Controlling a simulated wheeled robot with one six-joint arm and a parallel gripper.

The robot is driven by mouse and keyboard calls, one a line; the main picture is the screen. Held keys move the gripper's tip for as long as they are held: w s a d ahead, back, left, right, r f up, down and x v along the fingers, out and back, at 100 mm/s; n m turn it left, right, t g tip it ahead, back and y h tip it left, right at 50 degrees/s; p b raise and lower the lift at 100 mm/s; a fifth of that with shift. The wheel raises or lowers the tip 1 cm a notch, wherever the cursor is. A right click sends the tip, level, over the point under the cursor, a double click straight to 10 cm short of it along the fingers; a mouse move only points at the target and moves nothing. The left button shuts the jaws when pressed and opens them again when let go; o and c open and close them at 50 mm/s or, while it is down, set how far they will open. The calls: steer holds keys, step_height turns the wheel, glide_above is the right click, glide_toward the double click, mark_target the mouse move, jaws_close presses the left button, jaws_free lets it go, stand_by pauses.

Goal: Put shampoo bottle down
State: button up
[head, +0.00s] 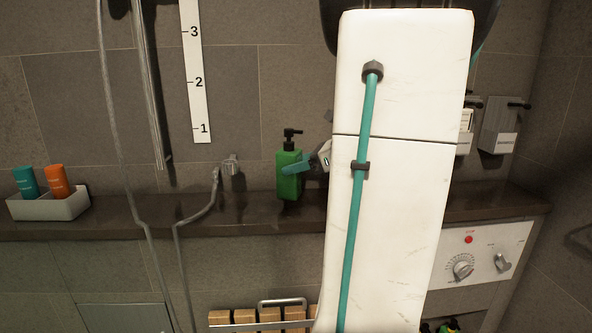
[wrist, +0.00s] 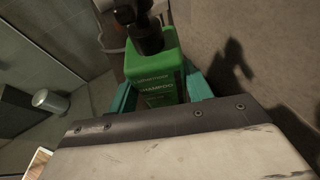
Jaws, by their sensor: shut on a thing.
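The shampoo bottle (head: 289,174) is green with a black pump and stands upright at the dark ledge (head: 250,211) along the tiled wall. My gripper (head: 297,164) is shut on it from the right, with a teal finger across its upper front. In the wrist view the bottle (wrist: 158,75) shows its "SHAMPOO" label between the teal fingers of my gripper (wrist: 162,90). The bottle's base looks level with the ledge, but I cannot tell whether it touches. My white arm hides the ledge to the right.
A pale tray (head: 48,207) with a teal bottle (head: 26,181) and an orange bottle (head: 57,181) stands at the ledge's left. A wall fitting with a hose (head: 214,190) is left of the shampoo. A control panel (head: 480,252) is below right. The ledge between tray and hose looks clear.

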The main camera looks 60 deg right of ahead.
steer(key=shift+f, duration=1.1)
steer(key=shift+s+f, duration=0.1)
steer(key=shift+f, duration=0.1)
steer(key=o, duration=1)
steer(key=shift+r, duration=0.25)
steer(key=v, duration=1.2)
